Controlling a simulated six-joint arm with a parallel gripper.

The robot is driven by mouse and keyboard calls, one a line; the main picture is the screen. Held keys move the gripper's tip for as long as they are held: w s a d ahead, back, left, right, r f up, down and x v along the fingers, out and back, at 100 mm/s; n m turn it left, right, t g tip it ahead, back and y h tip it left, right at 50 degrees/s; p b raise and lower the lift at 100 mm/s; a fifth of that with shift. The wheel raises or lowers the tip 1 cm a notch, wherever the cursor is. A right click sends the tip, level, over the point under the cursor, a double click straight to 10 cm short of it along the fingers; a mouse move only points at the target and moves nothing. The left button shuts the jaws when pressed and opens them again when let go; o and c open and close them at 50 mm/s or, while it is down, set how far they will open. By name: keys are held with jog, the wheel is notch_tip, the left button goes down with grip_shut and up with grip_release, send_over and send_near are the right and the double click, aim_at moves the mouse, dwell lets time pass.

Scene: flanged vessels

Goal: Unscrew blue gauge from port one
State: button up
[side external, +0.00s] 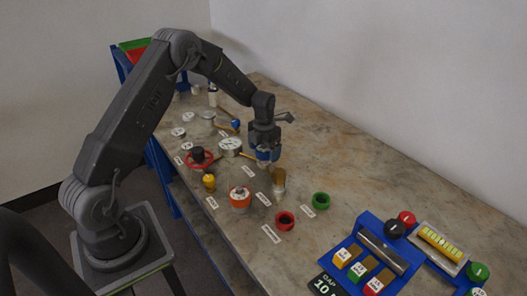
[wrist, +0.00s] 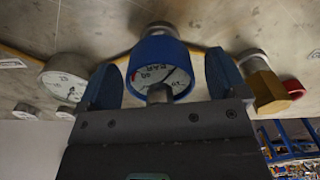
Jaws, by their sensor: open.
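The blue gauge (wrist: 158,62) has a blue rim and a white dial, and in the wrist view it sits between the two fingers of my gripper (wrist: 160,80). The fingers are apart, with a visible gap on each side of the gauge. Behind the gauge, a grey metal fitting (wrist: 162,29) shows, with thin brass-coloured pipe on both sides. In the side external view, my gripper (side external: 265,155) points down over the row of fittings; I cannot separate the gauge from the blue fingertips there. Which port label belongs to the gauge is too small to read.
A brass fitting (wrist: 268,90) stands close beside the right finger. A white-dial gauge (wrist: 64,73) lies to the left. On the bench are an orange-rimmed gauge (side external: 240,197), a red ring (side external: 285,220), a green ring (side external: 321,201) and a blue tray (side external: 362,238).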

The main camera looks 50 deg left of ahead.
notch_tip(320, 180, up, 14)
dwell(0.7)
jog(key=shift+f, duration=0.1)
jog(key=shift+c, duration=0.3)
